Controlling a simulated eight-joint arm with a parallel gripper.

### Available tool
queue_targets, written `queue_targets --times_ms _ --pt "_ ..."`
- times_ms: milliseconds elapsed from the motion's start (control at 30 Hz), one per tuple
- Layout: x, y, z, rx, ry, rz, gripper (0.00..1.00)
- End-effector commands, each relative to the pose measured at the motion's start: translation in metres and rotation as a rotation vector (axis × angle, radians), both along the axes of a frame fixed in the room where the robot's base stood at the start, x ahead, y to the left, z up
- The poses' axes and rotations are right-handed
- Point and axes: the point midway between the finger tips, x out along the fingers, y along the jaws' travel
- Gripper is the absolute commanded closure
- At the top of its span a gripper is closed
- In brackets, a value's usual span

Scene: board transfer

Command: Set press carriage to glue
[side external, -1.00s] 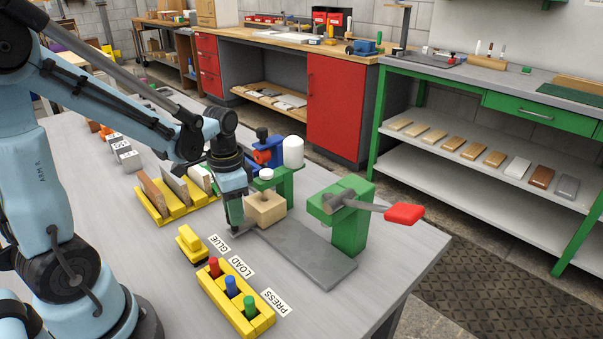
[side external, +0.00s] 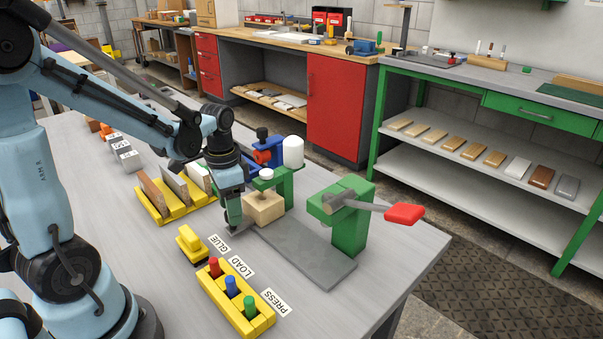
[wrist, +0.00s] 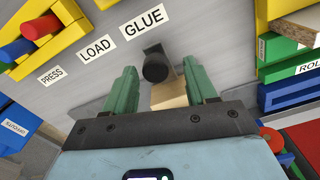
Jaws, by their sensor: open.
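The press carriage carries a pale wooden block (side external: 264,207) at the glue end of the grey rail (side external: 318,258), under the green glue stand with the white bottle (side external: 293,151). The GLUE label (side external: 217,243) lies near that end. My gripper (side external: 235,224) is low beside the block, on its near left side. In the wrist view my gripper (wrist: 160,75) is open, with a dark round knob (wrist: 155,66) between its fingers. The block (wrist: 169,95) shows behind the knob. Contact between fingers and knob cannot be told.
The green press (side external: 350,225) with a red-ended lever (side external: 404,214) stands at the rail's other end. LOAD (side external: 241,266) and PRESS (side external: 275,302) labels lie along the near side. A yellow rack (side external: 222,300) holds colored pegs. A yellow board rack (side external: 178,212) stands left.

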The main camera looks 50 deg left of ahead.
Motion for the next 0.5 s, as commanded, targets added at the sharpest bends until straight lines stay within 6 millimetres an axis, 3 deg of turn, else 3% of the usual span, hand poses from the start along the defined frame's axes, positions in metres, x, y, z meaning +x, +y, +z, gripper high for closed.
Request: queue_targets --times_ms 500 --pt "0.000 0.000 0.063 0.000 0.000 0.000 0.44"
